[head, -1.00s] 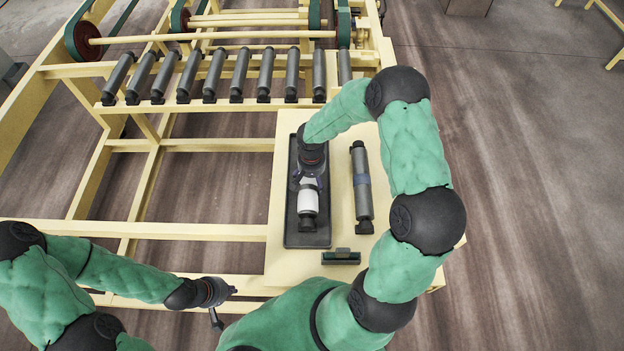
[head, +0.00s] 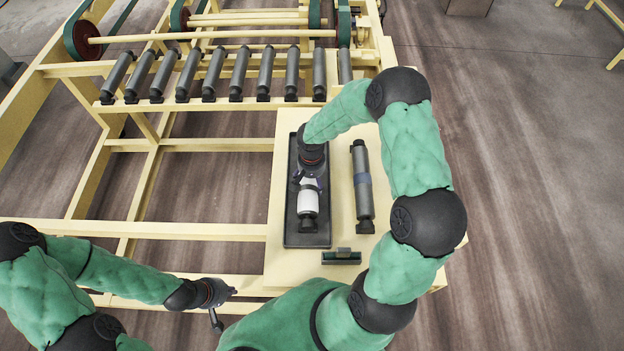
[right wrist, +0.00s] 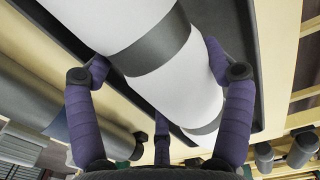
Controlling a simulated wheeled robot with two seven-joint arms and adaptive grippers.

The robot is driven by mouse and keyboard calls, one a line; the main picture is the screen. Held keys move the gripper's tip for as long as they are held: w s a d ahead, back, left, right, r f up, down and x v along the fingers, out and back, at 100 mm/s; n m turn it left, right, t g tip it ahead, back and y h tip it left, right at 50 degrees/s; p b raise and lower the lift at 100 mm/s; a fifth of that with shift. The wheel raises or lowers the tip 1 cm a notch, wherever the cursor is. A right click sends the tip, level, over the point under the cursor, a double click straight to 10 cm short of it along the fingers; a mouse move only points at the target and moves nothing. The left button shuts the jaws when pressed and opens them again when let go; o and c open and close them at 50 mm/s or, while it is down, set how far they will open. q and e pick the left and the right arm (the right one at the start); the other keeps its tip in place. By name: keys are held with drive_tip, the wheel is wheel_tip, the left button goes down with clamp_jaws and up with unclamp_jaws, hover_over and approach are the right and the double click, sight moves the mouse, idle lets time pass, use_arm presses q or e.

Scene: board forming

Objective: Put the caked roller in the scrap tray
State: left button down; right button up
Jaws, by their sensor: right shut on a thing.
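The caked roller (head: 308,207), coated white with a dark end, is over the dark scrap tray (head: 291,224), lined up with its length. I cannot tell whether it rests on the tray floor. My right gripper (head: 309,183) is above it and shut on it. In the right wrist view the purple fingers of this gripper (right wrist: 160,85) straddle the white roller (right wrist: 115,22), which has a grey band, and the tray wall (right wrist: 242,60) runs beside it. My left gripper (head: 222,305) is away at the lower left, apart from everything; its fingers are too small to read.
A grey roller with a blue band (head: 362,190) lies on the cream table (head: 345,130) right of the tray. A small dark green holder (head: 341,257) sits near the front edge. Several grey rollers (head: 236,75) line the frame behind. The frame's left bays are open to the floor.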

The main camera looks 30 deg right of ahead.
drive_tip(key=shift+w+f+b, duration=0.1)
drive_tip(key=shift+f+b, duration=0.2)
drive_tip(key=shift+b, duration=0.2)
drive_tip(key=o, duration=1.6)
drive_tip(key=shift+s+f, duration=0.1)
drive_tip(key=shift+s, duration=0.1)
wheel_tip(320, 180, up, 12)
drive_tip(key=shift+w+a+r, duration=0.1)
drive_tip(key=shift+w, duration=0.05)
drive_tip(key=shift+r, duration=0.1)
